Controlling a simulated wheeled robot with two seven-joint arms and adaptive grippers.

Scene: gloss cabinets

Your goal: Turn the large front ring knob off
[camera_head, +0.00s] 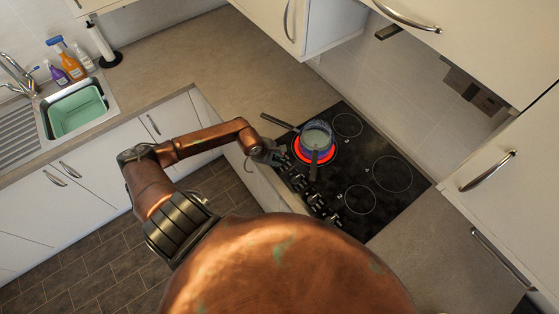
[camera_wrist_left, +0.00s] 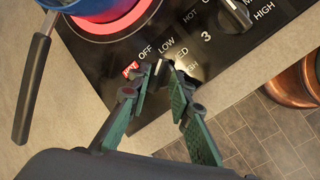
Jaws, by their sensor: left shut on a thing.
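The hob (camera_head: 335,185) is a black glass cooktop with a row of knobs along its front edge. Its large front ring (camera_head: 300,152) glows red beneath a blue saucepan (camera_head: 317,132); the ring also glows in the left wrist view (camera_wrist_left: 112,22). My left gripper (camera_head: 272,157) is at the end knob beside that ring. In the left wrist view its fingers (camera_wrist_left: 160,78) close on the black knob (camera_wrist_left: 159,70), which they partly hide. OFF, LOW and MED labels surround the knob, and a red HOT light is lit beside it. My right gripper is not in view.
Another knob (camera_wrist_left: 235,15) stands close by, with more along the hob edge. A pan handle (camera_wrist_left: 35,85) sticks out over the counter near the gripper. A sink (camera_head: 77,108) and bottles (camera_head: 68,62) are at the left. The worktop between (camera_head: 190,65) is clear.

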